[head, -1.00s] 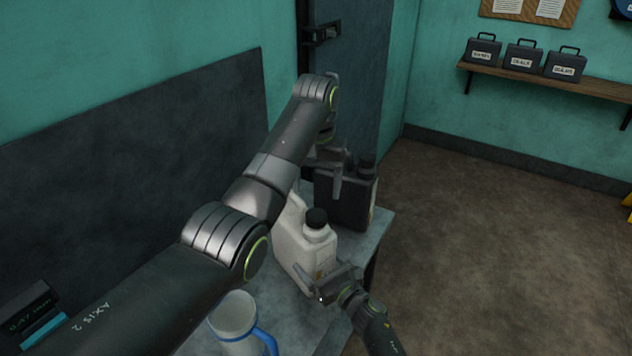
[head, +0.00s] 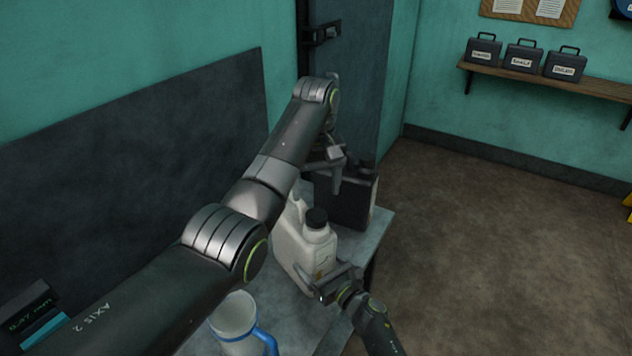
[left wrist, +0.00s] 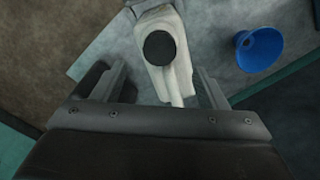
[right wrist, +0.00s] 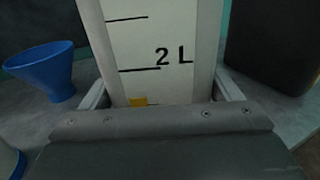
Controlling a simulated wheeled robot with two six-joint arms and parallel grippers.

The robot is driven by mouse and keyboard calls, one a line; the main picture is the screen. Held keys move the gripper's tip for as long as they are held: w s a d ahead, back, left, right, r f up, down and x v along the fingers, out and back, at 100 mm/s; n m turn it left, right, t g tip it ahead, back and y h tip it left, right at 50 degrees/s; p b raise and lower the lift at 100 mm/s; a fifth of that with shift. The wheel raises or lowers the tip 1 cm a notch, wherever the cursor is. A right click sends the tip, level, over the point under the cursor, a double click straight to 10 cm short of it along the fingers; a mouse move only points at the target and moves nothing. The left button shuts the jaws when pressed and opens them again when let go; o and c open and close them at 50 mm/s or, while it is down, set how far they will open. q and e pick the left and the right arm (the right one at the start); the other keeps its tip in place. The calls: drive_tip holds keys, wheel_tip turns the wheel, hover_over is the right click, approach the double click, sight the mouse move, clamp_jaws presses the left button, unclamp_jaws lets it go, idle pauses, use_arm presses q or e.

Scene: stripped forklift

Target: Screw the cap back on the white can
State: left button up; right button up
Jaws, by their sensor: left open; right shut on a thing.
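The white can (head: 298,251) stands on the grey bench in the head view, with a black cap (head: 316,217) on its neck. I cannot tell how tight the cap is. My right gripper (head: 335,287) is shut on the can's lower near side; the right wrist view shows its fingers on both sides of the can wall (right wrist: 160,40), marked 2 L. My left gripper (head: 334,172) is open and empty, above and beyond the cap. In the left wrist view the cap (left wrist: 159,47) lies between and just past the spread fingers, not touched.
A black can (head: 350,203) stands behind the white can. A blue funnel (left wrist: 258,48) lies to one side in the left wrist view. A white jug with a blue handle (head: 235,318) stands at the front of the bench. My left arm hides part of the bench.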

sight(316, 214)
use_arm(q)
drive_tip(key=shift+f, duration=3.6)
drive_tip(key=c, duration=1.1)
drive_tip(key=shift+o, duration=0.2)
drive_tip(key=m, duration=0.4)
drive_tip(key=shift+m, duration=0.3)
drive_tip(key=m, duration=0.4)
drive_tip(key=o, duration=1.2)
drive_tip(key=shift+c, duration=0.2)
drive_tip(key=shift+r, duration=0.1)
wheel_tip(316, 214, up, 7)
drive_tip(key=shift+r, duration=0.15)
